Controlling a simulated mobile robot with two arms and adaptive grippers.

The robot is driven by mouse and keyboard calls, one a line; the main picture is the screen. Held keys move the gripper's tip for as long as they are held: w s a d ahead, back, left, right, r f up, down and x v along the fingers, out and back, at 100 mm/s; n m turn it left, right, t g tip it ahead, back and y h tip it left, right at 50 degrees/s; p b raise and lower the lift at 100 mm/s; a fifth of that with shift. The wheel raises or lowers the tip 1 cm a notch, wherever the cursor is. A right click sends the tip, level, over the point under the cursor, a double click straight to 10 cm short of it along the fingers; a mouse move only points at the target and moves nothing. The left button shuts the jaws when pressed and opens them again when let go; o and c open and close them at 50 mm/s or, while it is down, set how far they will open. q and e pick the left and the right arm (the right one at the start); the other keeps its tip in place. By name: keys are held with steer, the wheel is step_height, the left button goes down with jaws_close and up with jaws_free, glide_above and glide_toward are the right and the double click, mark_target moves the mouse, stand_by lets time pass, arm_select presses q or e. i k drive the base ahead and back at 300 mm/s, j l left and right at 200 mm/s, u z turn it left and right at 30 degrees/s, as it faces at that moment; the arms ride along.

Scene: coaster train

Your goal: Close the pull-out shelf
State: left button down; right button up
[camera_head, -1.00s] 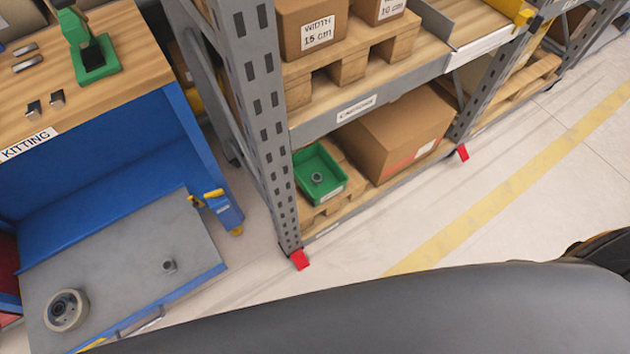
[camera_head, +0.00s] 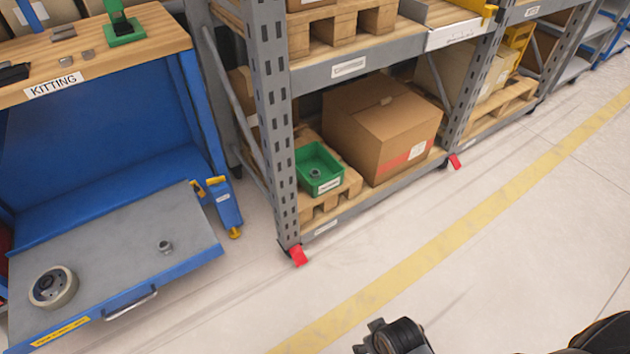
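The pull-out shelf (camera_head: 115,245) is a grey panel with a blue front edge, extended out of the blue workbench marked KITTING. Its metal handle (camera_head: 131,305) is on the front edge, beside a yellow label. No gripper fingers are visible. Dark parts of my own body show at the bottom edge, right of centre, and in the lower right corner, all well apart from the shelf. I cannot tell which arm they belong to.
A grey storage rack (camera_head: 276,120) stands right of the bench, with a cardboard box (camera_head: 385,130) and a green bin (camera_head: 322,180) on its lower level. A blue pallet-jack-like item (camera_head: 224,205) stands between them. Floor (camera_head: 240,300) in front is clear, with a yellow line.

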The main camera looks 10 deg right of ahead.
mark_target(113, 253)
steer(key=u, duration=1.3)
